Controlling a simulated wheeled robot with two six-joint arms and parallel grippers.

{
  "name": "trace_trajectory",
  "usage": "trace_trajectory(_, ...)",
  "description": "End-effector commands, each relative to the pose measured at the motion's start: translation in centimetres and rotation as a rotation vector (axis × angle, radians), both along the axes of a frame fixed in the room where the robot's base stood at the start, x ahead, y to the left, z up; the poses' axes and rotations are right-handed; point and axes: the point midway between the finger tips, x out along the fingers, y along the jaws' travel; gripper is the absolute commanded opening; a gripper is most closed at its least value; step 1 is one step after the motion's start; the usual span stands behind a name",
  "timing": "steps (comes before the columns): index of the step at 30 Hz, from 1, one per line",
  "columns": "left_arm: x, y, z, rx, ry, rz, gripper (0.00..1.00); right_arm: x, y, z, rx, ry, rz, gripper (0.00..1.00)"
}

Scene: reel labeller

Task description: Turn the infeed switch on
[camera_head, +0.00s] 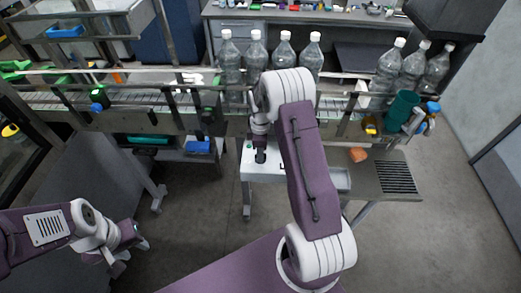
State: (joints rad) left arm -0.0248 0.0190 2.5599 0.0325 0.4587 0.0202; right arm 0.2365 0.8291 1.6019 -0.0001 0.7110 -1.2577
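The infeed switch cannot be made out for certain. A white control box (262,177) stands on a legged stand below the conveyor, with a small green spot at its left and dark marks partly behind my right arm. My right gripper (260,158) points down at the top of this box, at or just above its surface. Its fingers are too small and dark to tell open from shut, and contact is unclear. My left gripper (143,244) hangs low at the left over the floor, away from the box. Its finger opening is also unclear.
A conveyor (60,99) with metal rails runs across the view and carries several clear bottles (229,62). A metal side table (390,178) with a slotted grille and an orange lump (357,155) is at the right. The grey floor (200,225) between my arms is clear.

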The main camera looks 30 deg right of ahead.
Motion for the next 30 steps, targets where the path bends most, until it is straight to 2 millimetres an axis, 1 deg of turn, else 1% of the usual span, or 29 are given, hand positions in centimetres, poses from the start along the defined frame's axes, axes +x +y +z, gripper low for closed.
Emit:
trace_trajectory(3,-0.01,0.0,0.18,0.0,0.0,0.0,0.36,-0.03,0.01,-0.49,0.001,0.001,0.0,0.34)
trace_trajectory(8,0.0,0.0,0.12,0.0,0.0,0.0,0.36,-0.01,0.01,-0.55,0.0,0.0,0.0,0.34)
trace_trajectory(9,0.0,0.0,0.12,0.0,0.0,0.0,0.36,-0.01,0.01,-0.54,0.0,0.0,0.0,0.31)
trace_trajectory(11,0.0,0.0,0.12,0.0,0.0,0.0,0.36,-0.01,0.01,-0.53,0.0,0.0,0.0,0.14)
trace_trajectory(12,0.0,0.0,0.12,0.0,0.0,0.0,0.36,-0.01,0.01,-0.53,0.0,0.0,0.0,0.03)
trace_trajectory(13,0.0,0.0,0.12,0.0,0.0,0.0,0.36,-0.01,0.01,-0.52,0.0,0.0,0.0,0.0)
trace_trajectory(23,-0.01,0.0,0.05,0.0,0.0,0.0,0.36,-0.01,0.01,-0.52,0.0,0.0,-0.022,0.0)
trace_trajectory(30,0.0,0.0,-0.2,0.0,0.0,0.0,0.36,0.02,0.0,-0.54,-0.001,-0.001,-0.146,0.0)
